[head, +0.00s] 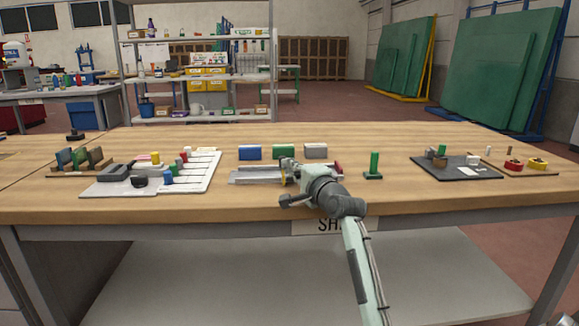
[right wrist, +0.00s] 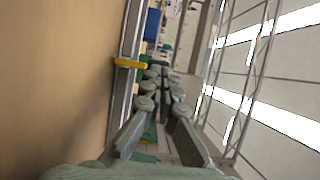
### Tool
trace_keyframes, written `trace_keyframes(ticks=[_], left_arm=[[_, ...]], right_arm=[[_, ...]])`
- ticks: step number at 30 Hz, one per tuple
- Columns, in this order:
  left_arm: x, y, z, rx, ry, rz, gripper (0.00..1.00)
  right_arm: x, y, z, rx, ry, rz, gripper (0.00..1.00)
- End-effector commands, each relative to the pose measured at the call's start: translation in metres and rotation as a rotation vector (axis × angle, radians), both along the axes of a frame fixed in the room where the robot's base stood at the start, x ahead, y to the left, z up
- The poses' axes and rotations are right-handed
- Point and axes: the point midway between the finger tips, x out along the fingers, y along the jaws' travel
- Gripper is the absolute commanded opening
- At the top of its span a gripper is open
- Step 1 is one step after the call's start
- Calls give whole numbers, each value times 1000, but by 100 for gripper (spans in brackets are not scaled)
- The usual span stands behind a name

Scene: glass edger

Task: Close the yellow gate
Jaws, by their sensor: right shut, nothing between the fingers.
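My right gripper (head: 288,164) is over the grey rail fixture (head: 258,178) in the middle of the bench, with its arm coming in from the front. In the right wrist view its fingers (right wrist: 160,72) are shut, with nothing between them. A short yellow bar (right wrist: 130,62), which looks like the yellow gate, lies across a grey rail just left of the fingertips. I cannot tell whether the fingers touch it. My left gripper is not in view.
Behind the fixture stand a blue block (head: 250,152), a green block (head: 283,151) and a grey block (head: 316,150). A green post (head: 374,163) stands to the right. A white board (head: 204,176) with coloured pieces lies left. The bench's front strip is mostly clear.

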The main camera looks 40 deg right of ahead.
Motion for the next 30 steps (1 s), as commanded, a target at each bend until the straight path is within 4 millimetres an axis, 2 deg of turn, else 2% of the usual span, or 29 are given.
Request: trace_keyframes(ticks=[10, 14, 19, 23, 30], left_arm=[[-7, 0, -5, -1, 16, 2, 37], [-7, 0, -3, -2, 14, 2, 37], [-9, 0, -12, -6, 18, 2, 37], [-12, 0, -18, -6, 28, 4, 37], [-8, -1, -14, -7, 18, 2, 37]], right_arm=[[2, -1, 0, 0, 0, 0, 0], [17, -9, 1, 1, 0, 0, 0], [35, -20, 1, 0, 0, 0, 0], [36, -22, 0, -1, -1, -1, 0], [36, -22, 1, -1, -3, -2, 0]])
